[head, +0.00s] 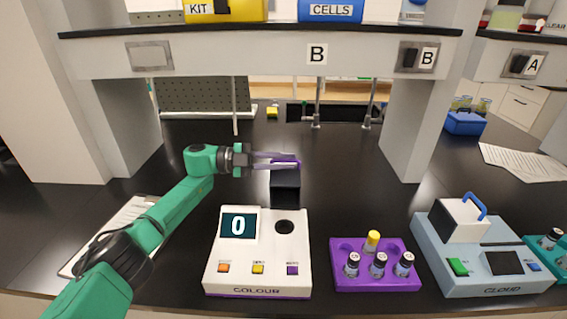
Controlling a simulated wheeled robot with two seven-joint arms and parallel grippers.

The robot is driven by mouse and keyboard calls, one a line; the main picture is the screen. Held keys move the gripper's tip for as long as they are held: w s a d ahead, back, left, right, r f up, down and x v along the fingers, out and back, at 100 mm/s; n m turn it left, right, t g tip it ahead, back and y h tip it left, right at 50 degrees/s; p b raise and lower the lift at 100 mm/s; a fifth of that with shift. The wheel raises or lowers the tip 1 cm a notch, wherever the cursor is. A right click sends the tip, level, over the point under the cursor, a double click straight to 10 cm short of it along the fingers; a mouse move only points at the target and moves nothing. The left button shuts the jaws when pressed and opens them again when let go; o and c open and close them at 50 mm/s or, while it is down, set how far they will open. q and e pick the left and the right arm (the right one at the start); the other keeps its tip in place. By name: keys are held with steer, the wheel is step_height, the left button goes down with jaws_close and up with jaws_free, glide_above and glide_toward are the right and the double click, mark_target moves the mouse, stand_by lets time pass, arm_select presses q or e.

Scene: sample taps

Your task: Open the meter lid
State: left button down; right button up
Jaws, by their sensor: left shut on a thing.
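The white colour meter (258,278) stands on the black bench, its display reading 0. Its black lid (286,190) stands up at the meter's back edge, and the round dark well (284,227) in the top is uncovered. My left gripper (285,162) reaches in from the left and is shut on the purple handle at the top of the lid. The fingers partly cover the handle. My right gripper is not in view.
A purple rack (345,278) with several vials stands right of the meter. Further right is the grey cloud meter (480,272), its white lid (458,219) with a blue handle. Papers (118,232) lie at left. A shelf (270,58) spans above the bench.

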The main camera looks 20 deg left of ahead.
arm_select(q)
steer(key=c, duration=0.9)
jaws_free()
steer(key=shift+f, duration=0.1)
steer(key=shift+s+a+b, duration=0.1)
steer(key=shift+a+b, duration=0.2)
steer(key=shift+a, duration=0.2)
steer(key=b+v, duration=0.4)
steer(key=v, duration=0.9)
steer(key=shift+a+b, duration=0.25)
steer(key=shift+b, duration=0.1)
steer(key=shift+c, duration=0.5)
